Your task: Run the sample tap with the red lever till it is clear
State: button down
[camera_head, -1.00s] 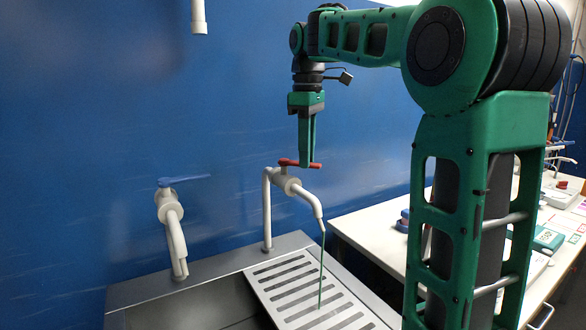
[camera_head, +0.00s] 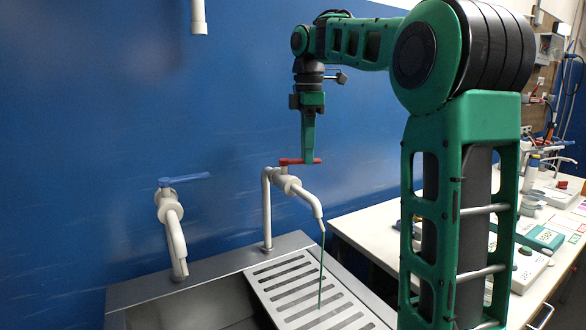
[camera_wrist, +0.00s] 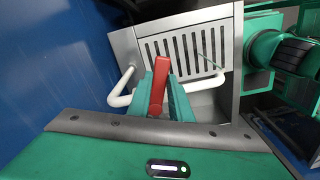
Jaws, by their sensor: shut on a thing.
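The sample tap (camera_head: 287,184) is white, with a red lever (camera_head: 300,161) on top. My gripper (camera_head: 308,160) points down over the tap and is shut on the red lever. In the wrist view the red lever (camera_wrist: 158,86) sits between my green fingers (camera_wrist: 160,98). A thin dark green stream (camera_head: 322,270) runs from the spout down to the slotted drain plate (camera_head: 306,290). The stream looks coloured, not clear. The fingers partly hide the lever.
A second white tap with a blue lever (camera_head: 184,180) stands to the left, over the steel sink (camera_head: 185,305). A white pipe end (camera_head: 198,18) hangs above. A white bench (camera_head: 365,232) with several instruments lies to the right.

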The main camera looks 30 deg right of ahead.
jog(key=shift+w+f+n, duration=0.1)
jog(key=shift+w+n, duration=0.15)
jog(key=shift+n, duration=0.35)
jog(key=w+n, duration=0.1)
jog(key=n, duration=0.2)
jog(key=shift+w+d, duration=0.2)
jog(key=shift+w, duration=0.15)
jog(key=c, duration=1.5)
grip_release()
jog(key=shift+c, duration=0.2)
notch_tip(320, 180, up, 11)
jog(key=shift+w, duration=0.2)
jog(key=shift+s+f, duration=0.1)
jog(key=shift+f, duration=0.05)
